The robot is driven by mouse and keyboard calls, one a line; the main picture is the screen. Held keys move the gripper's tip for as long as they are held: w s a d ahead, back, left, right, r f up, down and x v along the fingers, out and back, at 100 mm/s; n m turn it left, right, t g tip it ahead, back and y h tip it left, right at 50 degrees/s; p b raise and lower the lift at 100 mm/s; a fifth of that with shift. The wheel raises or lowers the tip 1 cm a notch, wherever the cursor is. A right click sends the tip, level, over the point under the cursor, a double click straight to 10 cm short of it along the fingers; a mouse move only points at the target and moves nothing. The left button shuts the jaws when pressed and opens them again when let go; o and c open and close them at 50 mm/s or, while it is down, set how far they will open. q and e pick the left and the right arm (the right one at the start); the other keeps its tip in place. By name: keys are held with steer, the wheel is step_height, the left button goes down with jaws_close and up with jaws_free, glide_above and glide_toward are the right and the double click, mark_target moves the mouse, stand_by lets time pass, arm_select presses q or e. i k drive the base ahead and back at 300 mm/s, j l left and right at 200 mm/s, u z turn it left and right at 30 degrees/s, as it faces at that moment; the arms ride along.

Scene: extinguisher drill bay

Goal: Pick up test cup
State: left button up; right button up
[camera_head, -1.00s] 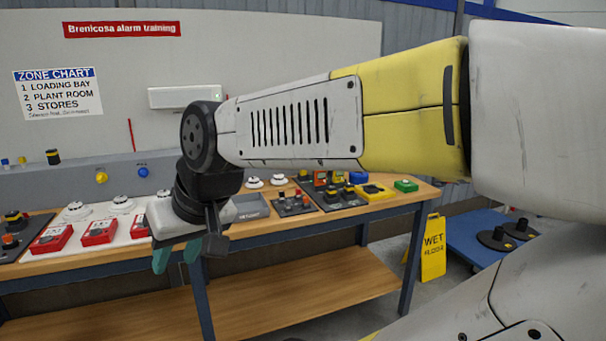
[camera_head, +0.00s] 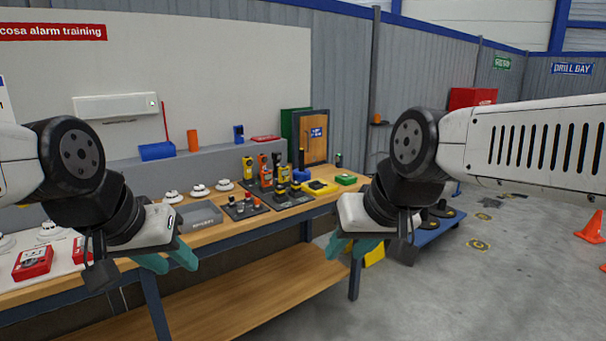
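I cannot pick out a test cup for certain. A small orange cylinder (camera_head: 193,140) stands on the grey ledge behind the bench, its kind unclear at this size. My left gripper (camera_head: 167,261) is in front of the bench at the left, teal fingers apart, with nothing between them. My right gripper (camera_head: 350,249) is in front of the bench's right end, teal fingers apart and empty. Both grippers point downward. The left arm hides part of the bench's left side.
The wooden bench (camera_head: 228,230) carries white detectors (camera_head: 200,190), a grey tray (camera_head: 199,216), red call points (camera_head: 33,259) and yellow and orange handheld devices (camera_head: 265,168). A blue trolley (camera_head: 425,239) stands right of the bench. An orange cone (camera_head: 592,227) stands on the open floor.

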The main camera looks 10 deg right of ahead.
mark_target(302, 174)
steer(key=z, duration=0.3)
steer(key=i+l+u, duration=0.2)
steer(key=i+l, duration=0.35)
steer(key=i, duration=0.2)
steer(key=i+l+u, duration=0.15)
steer(key=i+l, duration=0.5)
steer(key=i+l+u, duration=0.2)
steer(key=i+l, duration=0.5)
steer(key=i+l+u, duration=0.15)
steer(key=i+l, duration=0.55)
steer(key=l, duration=0.15)
